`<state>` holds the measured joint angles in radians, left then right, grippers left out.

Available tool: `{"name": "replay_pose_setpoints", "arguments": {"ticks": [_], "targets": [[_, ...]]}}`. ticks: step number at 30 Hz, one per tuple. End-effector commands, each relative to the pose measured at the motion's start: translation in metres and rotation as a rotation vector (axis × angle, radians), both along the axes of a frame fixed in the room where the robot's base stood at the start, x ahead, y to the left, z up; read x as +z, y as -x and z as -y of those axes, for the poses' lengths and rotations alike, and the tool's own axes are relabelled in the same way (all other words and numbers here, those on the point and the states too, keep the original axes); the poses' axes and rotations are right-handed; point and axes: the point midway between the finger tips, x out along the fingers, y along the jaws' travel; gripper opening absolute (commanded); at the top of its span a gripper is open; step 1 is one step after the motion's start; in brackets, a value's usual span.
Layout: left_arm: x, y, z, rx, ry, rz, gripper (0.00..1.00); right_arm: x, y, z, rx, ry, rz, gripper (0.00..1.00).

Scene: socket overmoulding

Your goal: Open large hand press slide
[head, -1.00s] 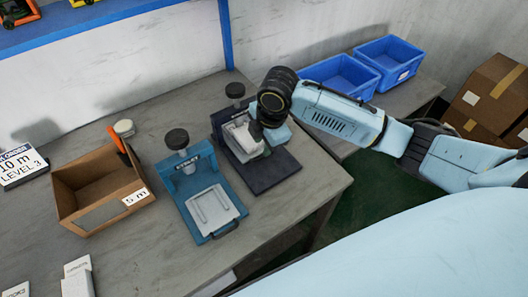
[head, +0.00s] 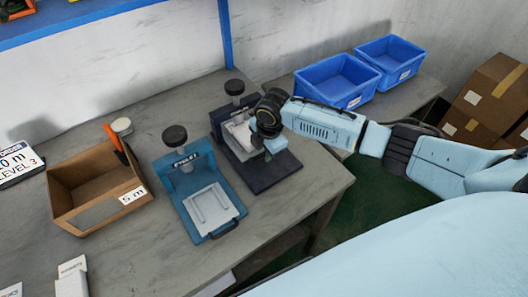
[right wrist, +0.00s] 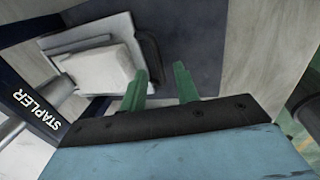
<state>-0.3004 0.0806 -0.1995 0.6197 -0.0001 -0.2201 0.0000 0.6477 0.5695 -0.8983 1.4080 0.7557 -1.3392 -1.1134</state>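Two hand presses stand side by side on the table. The dark navy press (head: 281,174) has a black knob and a pale block (head: 238,133) in its frame. The blue press (head: 188,178) has a pale plate on its slide and a dark handle (head: 224,229) at its front. My right gripper (head: 274,146) is over the navy press, by the pale block. The pale block (right wrist: 97,78) and a dark handle (right wrist: 151,58) lie just beyond the left finger. My left gripper is not in view.
A cardboard box (head: 85,208) stands left of the blue press. Two blue bins (head: 340,92) sit behind my right arm. Brown cartons (head: 482,100) stand at the far right. The table (head: 160,262) is clear in front of the presses.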

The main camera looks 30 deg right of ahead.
Motion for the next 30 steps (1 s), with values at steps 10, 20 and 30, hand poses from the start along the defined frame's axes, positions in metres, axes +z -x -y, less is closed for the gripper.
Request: {"name": "replay_pose_setpoints", "arguments": {"ticks": [10, 20, 30], "targets": [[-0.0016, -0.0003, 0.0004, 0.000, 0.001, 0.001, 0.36, -0.0086, -0.0014, -0.0002, 0.000, 0.000, 0.000, 0.31], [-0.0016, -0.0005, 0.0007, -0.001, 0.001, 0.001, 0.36, -0.0083, -0.0015, -0.0002, -0.001, 0.000, 0.000, 0.00], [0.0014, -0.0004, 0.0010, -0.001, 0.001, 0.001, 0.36, -0.0074, 0.0004, -0.0025, 0.005, 0.000, -0.001, 0.00]]}}
